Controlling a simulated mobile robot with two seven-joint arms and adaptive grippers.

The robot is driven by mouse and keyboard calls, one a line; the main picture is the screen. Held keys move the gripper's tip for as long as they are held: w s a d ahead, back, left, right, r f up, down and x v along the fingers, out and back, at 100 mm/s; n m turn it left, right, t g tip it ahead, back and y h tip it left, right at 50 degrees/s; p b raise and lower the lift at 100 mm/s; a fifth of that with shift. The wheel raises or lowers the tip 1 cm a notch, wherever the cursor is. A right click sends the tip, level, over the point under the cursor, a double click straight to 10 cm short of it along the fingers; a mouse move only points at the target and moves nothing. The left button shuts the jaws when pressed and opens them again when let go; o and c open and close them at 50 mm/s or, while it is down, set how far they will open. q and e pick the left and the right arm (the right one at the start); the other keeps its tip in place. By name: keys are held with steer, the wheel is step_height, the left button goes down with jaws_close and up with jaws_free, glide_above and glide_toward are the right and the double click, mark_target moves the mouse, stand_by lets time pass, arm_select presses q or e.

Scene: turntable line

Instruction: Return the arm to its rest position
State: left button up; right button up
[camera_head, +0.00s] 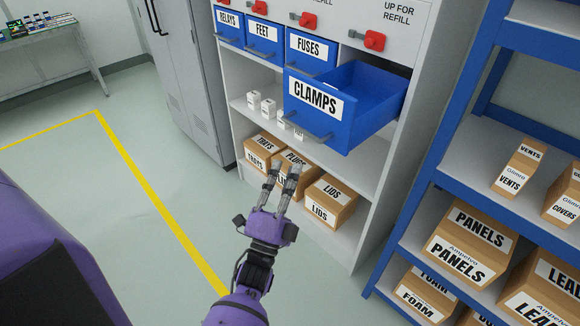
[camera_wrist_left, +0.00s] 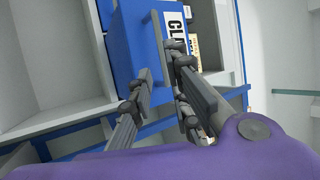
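My left gripper (camera_head: 284,172) is in front of the shelf unit, below the drawer and apart from its handle, with empty space between its two fingers. In the left wrist view the fingers (camera_wrist_left: 158,78) stand apart, with the drawer behind them. My right gripper is not in view.
Closed blue bins labelled RELAYS, FEET (camera_head: 264,37) and FUSES (camera_head: 311,50) sit beside the drawer. Cardboard boxes, among them LIDS (camera_head: 328,202), stand on the bottom shelf. A blue rack (camera_head: 447,150) with boxes is at right. The floor (camera_head: 120,190) at left is clear.

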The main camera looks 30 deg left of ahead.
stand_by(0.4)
arm_select(q)
steer(key=s+d+f+n+g+h+p, duration=0.1)
steer(key=s+f+n+g, duration=0.25)
steer(key=f+n, duration=0.35)
steer(key=s+d+f+n+g+h+p, duration=0.1)
steer(key=s+f+n+g, duration=0.3)
steer(key=f, duration=0.5)
steer(key=s+d+f+n+g+p, duration=0.1)
steer(key=s+f+g, duration=0.3)
steer(key=s, duration=0.8)
steer(key=s+d+f+n+g+h, duration=0.1)
steer(key=s+f, duration=0.5)
steer(key=s, duration=0.6)
steer(key=d+g, duration=0.1)
steer(key=g, duration=0.1)
steer(key=shift+f+g+p, duration=0.3)
steer(key=shift+g+p, duration=0.05)
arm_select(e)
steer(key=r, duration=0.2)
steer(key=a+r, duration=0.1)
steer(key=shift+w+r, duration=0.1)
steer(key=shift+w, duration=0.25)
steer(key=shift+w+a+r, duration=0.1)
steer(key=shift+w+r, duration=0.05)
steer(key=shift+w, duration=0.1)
